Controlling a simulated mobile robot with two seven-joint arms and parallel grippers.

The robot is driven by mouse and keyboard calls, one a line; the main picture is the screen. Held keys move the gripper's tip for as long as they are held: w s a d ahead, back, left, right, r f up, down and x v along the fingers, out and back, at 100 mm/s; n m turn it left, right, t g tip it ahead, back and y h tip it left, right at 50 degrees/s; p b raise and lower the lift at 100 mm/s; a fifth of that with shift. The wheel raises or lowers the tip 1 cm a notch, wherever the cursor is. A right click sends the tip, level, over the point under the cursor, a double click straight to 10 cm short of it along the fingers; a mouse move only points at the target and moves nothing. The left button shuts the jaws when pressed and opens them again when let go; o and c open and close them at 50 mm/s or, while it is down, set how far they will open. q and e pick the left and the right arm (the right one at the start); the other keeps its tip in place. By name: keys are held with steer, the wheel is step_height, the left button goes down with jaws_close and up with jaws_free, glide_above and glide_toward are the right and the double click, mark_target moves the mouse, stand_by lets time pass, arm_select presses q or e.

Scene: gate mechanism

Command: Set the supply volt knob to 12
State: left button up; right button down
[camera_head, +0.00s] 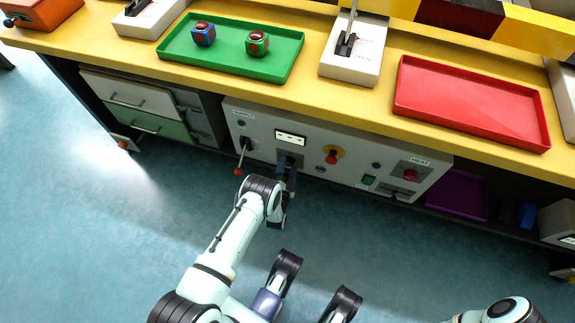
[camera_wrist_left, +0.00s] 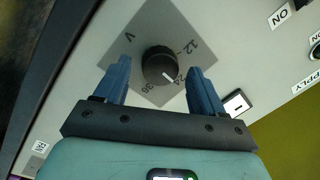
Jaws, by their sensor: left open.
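The supply volt knob (camera_wrist_left: 158,64) is a round black knob on a grey diamond plate marked V, 12, 24 and 36 in the left wrist view. Its white pointer line faces the 24. My left gripper (camera_head: 287,178) is at the front panel below the display, and it hides the knob in the head view. In the wrist view its two blue fingers stand open on either side of the knob, with a visible gap on each side. My right gripper is not in view; only part of my right arm shows at the bottom right.
The grey control panel (camera_head: 312,172) sits under the yellow bench. A red-tipped lever (camera_head: 241,160) is just left of my gripper. The floor in front is clear.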

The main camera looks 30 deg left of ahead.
arm_select(q)
steer(key=c, duration=1.1)
steer(key=shift+o, duration=0.2)
steer(key=n+p, duration=0.1)
steer(key=n, duration=0.2)
steer(key=shift+r+n+p, duration=0.2)
steer(key=shift+n+p, duration=0.15)
steer(key=shift+n, duration=0.05)
steer(key=n, duration=0.2)
steer(key=shift+a+n+g+h+p, duration=0.1)
steer(key=shift+n+g+h+p, duration=0.2)
steer(key=shift+p, duration=0.05)
steer(key=n, duration=0.3)
steer(key=shift+p, duration=0.3)
steer(key=shift+a+n+h, duration=0.1)
steer(key=shift+n+h, duration=0.4)
steer(key=shift+n, duration=1.3)
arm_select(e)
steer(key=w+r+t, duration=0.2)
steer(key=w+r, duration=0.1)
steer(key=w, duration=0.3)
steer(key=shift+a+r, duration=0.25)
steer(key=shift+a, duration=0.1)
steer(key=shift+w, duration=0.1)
